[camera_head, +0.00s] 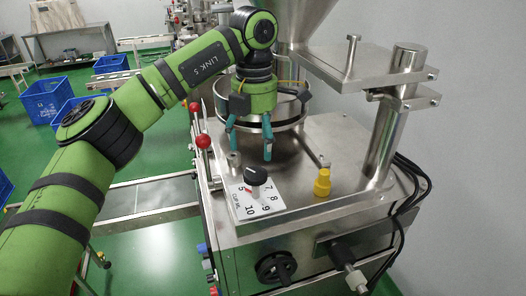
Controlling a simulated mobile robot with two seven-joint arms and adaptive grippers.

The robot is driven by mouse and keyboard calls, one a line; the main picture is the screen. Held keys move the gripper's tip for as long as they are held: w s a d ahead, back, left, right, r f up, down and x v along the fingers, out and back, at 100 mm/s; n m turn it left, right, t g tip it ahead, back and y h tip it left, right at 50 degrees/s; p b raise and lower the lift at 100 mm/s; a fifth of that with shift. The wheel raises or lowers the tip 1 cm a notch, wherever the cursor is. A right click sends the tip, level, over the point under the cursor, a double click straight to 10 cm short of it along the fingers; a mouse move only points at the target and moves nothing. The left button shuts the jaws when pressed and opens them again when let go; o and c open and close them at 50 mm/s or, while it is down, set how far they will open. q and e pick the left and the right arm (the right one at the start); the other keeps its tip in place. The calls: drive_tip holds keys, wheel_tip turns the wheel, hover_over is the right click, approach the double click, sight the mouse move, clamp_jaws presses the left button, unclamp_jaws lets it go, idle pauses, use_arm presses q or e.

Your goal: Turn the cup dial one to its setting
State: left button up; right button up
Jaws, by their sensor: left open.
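The cup dial (256,175) is a black knob on a white square plate (243,206) with black numbers, 5, 7, 8, 9 and 10 among them. A small red mark shows at the knob's left side, near the 5. My left gripper (248,151) is open and empty, pointing down. Its teal fingers are above and behind the dial, apart from it, in front of the round steel cup. My right gripper is not in view.
Two red-knobbed levers (203,141) stand left of the dial plate. A yellow knob (322,183) stands to its right. A thick steel post (392,130) and a hopper (300,18) rise behind. A black handwheel (276,267) is on the machine's front.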

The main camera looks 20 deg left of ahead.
sight(254, 173)
use_arm(q)
drive_tip(key=shift+s+f, duration=0.15)
drive_tip(key=shift+s, duration=0.25)
drive_tip(key=shift+s+f+p, duration=0.7)
drive_tip(key=shift+s+f, duration=0.15)
drive_tip(key=shift+f, duration=0.1)
wheel_tip(254, 173, down, 2)
drive_tip(key=shift+w+f+p, duration=0.1)
drive_tip(key=shift+f+p, duration=0.05)
drive_tip(key=shift+p, duration=0.25)
drive_tip(key=shift+w+f, duration=0.15)
drive_tip(key=shift+f, duration=0.6)
drive_tip(key=c, duration=0.6)
drive_tip(key=shift+w, duration=0.1)
drive_tip(key=c, duration=0.5)
drive_tip(key=shift+f, duration=0.15)
drive_tip(key=shift+c, duration=0.3)
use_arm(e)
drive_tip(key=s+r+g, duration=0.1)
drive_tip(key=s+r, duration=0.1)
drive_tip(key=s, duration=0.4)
